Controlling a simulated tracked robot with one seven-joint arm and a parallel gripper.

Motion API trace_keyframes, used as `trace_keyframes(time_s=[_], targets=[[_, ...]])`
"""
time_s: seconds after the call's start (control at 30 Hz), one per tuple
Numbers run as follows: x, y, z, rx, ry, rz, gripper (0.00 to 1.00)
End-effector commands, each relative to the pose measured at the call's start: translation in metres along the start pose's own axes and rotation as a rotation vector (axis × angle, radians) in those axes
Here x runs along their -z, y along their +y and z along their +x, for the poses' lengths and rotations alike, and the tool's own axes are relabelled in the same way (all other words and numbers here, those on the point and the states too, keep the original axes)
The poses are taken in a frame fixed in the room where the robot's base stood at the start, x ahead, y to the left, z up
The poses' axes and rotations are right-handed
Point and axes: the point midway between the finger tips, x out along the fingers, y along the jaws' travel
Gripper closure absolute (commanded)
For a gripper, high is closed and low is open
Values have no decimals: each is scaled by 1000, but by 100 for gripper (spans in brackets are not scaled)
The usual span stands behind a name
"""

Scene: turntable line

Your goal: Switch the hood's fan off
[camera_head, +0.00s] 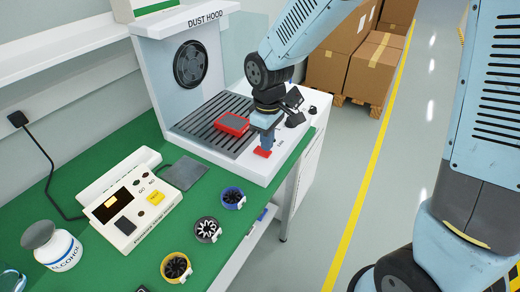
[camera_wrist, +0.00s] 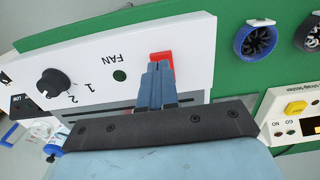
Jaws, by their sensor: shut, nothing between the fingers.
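The dust hood (camera_head: 196,22) stands at the back of the bench with its round black fan (camera_head: 190,64) in the back wall. On its front panel, beside the word FAN, is a red rocker switch (camera_wrist: 162,56); it also shows in the head view (camera_head: 261,153). A dark green round lamp (camera_wrist: 120,75) sits beside the word; I cannot tell if it is lit. My gripper (camera_wrist: 158,68) is shut and empty, its blue-grey fingertips right over the switch and covering part of it. The fingertips also show in the head view (camera_head: 265,150). I cannot tell if they touch the switch.
A black knob (camera_wrist: 53,82) with numbers sits along the same panel. A red-framed box (camera_head: 232,123) lies on the hood's slatted grille (camera_head: 200,130). Several small fans, a tester (camera_head: 130,200) and an alcohol bottle (camera_head: 55,248) stand on the green bench. Cartons (camera_head: 345,65) stand behind.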

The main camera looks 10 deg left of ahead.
Motion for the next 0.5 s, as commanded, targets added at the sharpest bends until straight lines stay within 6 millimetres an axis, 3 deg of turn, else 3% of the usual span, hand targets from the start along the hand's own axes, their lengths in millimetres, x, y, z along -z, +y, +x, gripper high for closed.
trace_keyframes(time_s=[0.5], targets=[[0, 0, -34, -2, 2, -1, 100]])
